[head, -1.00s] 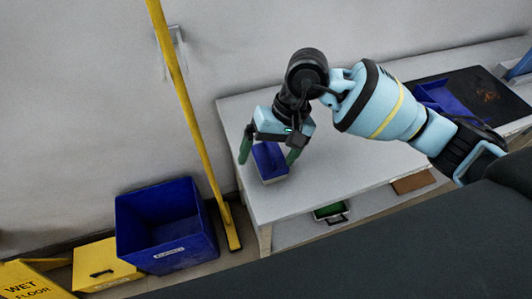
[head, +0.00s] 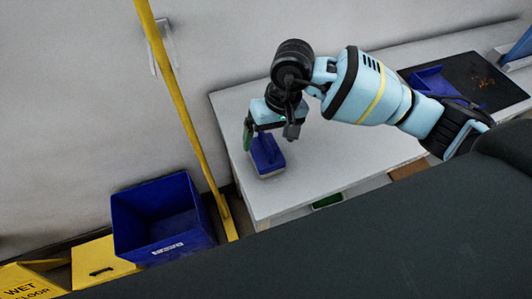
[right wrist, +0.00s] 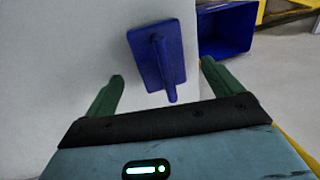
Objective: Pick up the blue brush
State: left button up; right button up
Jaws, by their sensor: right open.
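The blue brush (head: 267,156) lies on the left end of the grey table, its handle side up and pale bristles underneath. In the right wrist view the brush (right wrist: 157,58) lies ahead of the fingers, its handle pointing toward the gap between them. My right gripper (head: 265,143) is at the near-wall side of the brush in the head view; in the right wrist view its green fingers (right wrist: 160,85) are spread apart and empty. One finger is mostly hidden in the head view. My left gripper does not show.
The table (head: 345,150) is clear around the brush. A blue dustpan (head: 432,82) lies on a black mat at the right. On the floor are a blue bin (head: 162,218), a yellow box (head: 100,262) and a wet floor sign (head: 28,284). A yellow pole (head: 180,100) leans against the wall.

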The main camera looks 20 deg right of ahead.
jog(key=shift+a+f, duration=0.2)
jog(key=shift+f, duration=0.75)
jog(key=shift+a+f, duration=0.15)
jog(key=shift+f, duration=0.75)
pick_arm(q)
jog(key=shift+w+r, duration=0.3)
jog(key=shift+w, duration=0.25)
pick_arm(e)
jog(key=shift+c, duration=0.4)
jog(key=c, duration=1)
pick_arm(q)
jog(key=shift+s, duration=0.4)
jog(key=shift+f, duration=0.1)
pick_arm(e)
jog(key=shift+r, duration=0.15)
